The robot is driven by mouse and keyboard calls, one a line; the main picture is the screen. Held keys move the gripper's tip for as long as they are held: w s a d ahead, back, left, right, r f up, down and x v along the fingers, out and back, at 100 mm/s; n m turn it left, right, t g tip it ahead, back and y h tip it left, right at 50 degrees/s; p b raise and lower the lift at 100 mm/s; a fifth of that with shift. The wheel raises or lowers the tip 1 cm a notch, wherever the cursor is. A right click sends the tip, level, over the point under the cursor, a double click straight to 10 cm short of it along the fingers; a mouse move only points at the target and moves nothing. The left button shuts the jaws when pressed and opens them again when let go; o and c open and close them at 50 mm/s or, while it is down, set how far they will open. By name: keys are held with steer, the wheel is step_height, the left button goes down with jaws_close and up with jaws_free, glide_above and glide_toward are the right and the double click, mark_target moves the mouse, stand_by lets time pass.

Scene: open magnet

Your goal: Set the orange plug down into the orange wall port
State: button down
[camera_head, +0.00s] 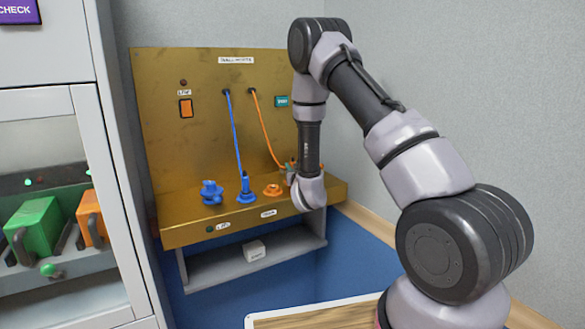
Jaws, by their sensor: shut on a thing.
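The orange wall port (272,190) is a low orange ring on the brass ledge, and nothing sits in it. An orange cable (267,136) runs from the brass back panel down to my gripper (291,176), just right of the port. The gripper is mostly hidden behind my wrist. It is shut on the orange plug (288,166), of which only a little orange shows at the cable's end. The plug appears above the ledge, to the right of the port; its exact height and tilt cannot be told.
A blue plug (246,190) with a blue cable stands upright on the ledge, left of the orange port. A blue fitting (211,192) is farther left. A grey cabinet (112,180) borders the left.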

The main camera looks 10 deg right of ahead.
steer(key=c, duration=0.6)
jaws_free()
